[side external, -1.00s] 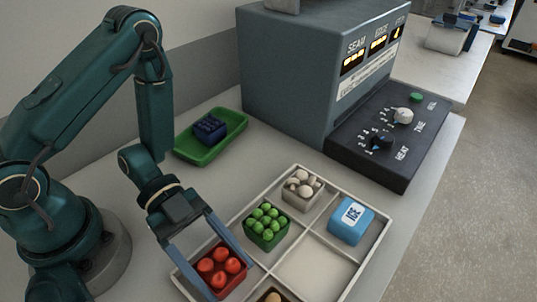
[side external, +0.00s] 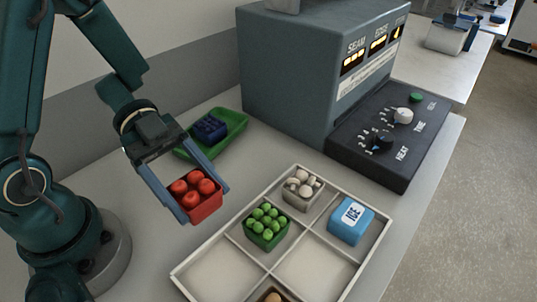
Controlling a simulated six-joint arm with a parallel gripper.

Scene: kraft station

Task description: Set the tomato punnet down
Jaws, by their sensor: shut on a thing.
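The tomato punnet (side external: 206,207) is a red open box with several red tomatoes in it. My gripper (side external: 195,200) is shut on it, one finger along each side. The punnet is held up, to the left of the divided tray (side external: 187,267) and in front of the green tray. It looks roughly level. The gap between its base and the table cannot be judged exactly.
The divided tray holds a green punnet (side external: 268,235), a mushroom punnet (side external: 300,199), a blue ice pack (side external: 351,222) and a partly cut-off brown item (side external: 270,296). Its front-left and right-front compartments are empty. A green tray (side external: 237,122) holds a dark blue block (side external: 209,129). A sealing machine (side external: 290,75) stands behind.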

